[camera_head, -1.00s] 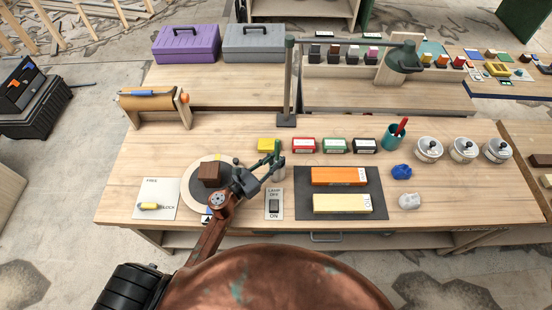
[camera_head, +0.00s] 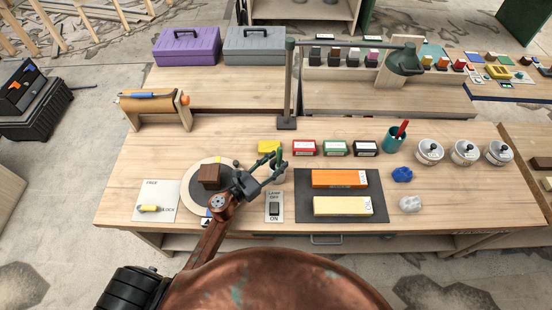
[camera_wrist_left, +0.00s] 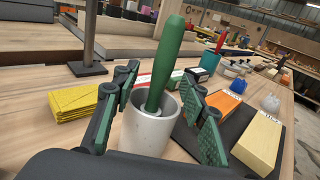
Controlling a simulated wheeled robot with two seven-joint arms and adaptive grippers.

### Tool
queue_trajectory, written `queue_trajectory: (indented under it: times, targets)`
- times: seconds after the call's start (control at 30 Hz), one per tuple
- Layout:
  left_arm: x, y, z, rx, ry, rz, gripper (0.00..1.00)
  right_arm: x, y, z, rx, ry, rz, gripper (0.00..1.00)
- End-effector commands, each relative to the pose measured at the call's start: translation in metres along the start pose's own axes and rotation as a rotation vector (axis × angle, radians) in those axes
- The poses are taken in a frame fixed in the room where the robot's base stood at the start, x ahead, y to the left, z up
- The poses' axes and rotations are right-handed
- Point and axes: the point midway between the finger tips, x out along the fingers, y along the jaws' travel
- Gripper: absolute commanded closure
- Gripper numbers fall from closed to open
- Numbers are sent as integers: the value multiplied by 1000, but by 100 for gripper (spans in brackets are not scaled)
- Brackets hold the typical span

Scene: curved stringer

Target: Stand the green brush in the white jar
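The green brush (camera_wrist_left: 166,62) stands in the white jar (camera_wrist_left: 148,130), leaning slightly to the right, its lower end hidden inside the rim. In the head view the brush (camera_head: 279,156) shows only as a small green patch, and the jar is mostly hidden by my left gripper (camera_head: 279,167). My left gripper is open in the left wrist view (camera_wrist_left: 160,98), with one finger on each side of the jar and brush. The fingers appear apart from the brush handle; whether they touch the jar is unclear. My right gripper is not in view.
A lamp post (camera_head: 287,90) rises behind. A dark mat (camera_head: 382,195) with two blocks and a teal cup (camera_head: 391,144) lie to the right.

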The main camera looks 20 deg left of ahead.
Motion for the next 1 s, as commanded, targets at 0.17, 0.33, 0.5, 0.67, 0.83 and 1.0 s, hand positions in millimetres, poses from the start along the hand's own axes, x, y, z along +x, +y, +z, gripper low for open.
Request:
queue_trajectory:
  times: [0.17,0.33,0.5,0.67,0.83,1.0]
  targets:
    - [0,0,21,9,-2,-2,60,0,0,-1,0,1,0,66]
    - [0,0,49,11,-1,-4,60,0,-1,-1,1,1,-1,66]
    - [0,1,70,12,1,-3,60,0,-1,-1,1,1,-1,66]
    - [0,0,84,7,0,-2,60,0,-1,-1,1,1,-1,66]
    - [0,0,93,6,1,-1,60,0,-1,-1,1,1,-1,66]
    - [0,0,98,3,-1,-1,60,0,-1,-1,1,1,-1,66]
